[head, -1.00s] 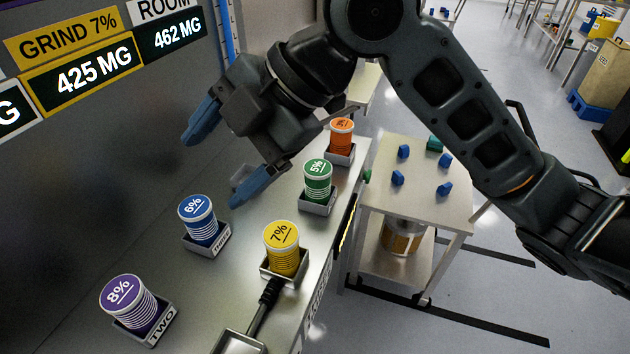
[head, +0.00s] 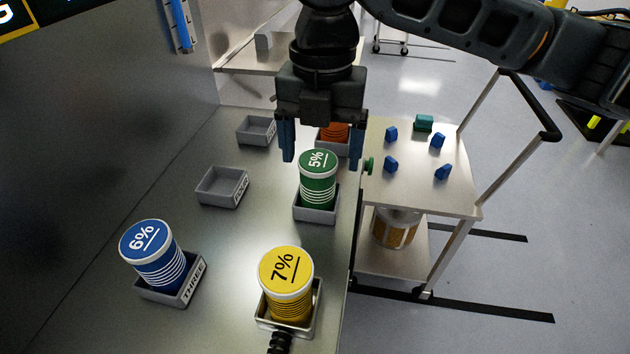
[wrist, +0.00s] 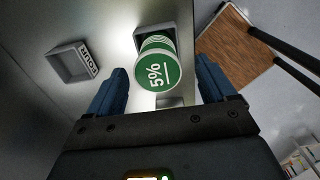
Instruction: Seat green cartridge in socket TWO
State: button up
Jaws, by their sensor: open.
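The green cartridge (head: 318,180), marked 5%, stands upright in a grey holder (head: 317,213) near the front edge of the steel bench. My gripper (head: 325,158) is open above and around its top, pointing down, with nothing held. In the wrist view the green cartridge (wrist: 157,66) shows between and beyond the two blue fingers, apart from them. Socket TWO is out of the head view now. In the wrist view an empty holder (wrist: 74,63) reads FOUR.
A blue 6% cartridge (head: 153,255) sits in socket THREE (head: 187,287). A yellow 7% cartridge (head: 286,284) stands nearer. An orange cartridge (head: 334,132) stands behind my gripper. Empty holders (head: 222,187) and (head: 257,130) lie left. A cart (head: 420,185) with blue pieces stands right.

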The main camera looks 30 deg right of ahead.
aim_at(318, 160)
jog(key=f, duration=0.5)
jog(key=shift+a, duration=0.25)
jog(key=c, duration=1.3)
jog(key=shift+c, duration=0.2)
jog(key=shift+r, duration=0.1)
jog(key=shift+r, duration=0.45)
jog(key=r, duration=0.3)
jog(key=shift+d+r, duration=0.2)
jog(key=shift+d, duration=0.15)
jog(key=d+r, duration=0.6)
jog(key=d, duration=0.5)
jog(key=shift+r+b, duration=0.3)
jog(key=shift+b, duration=0.1)
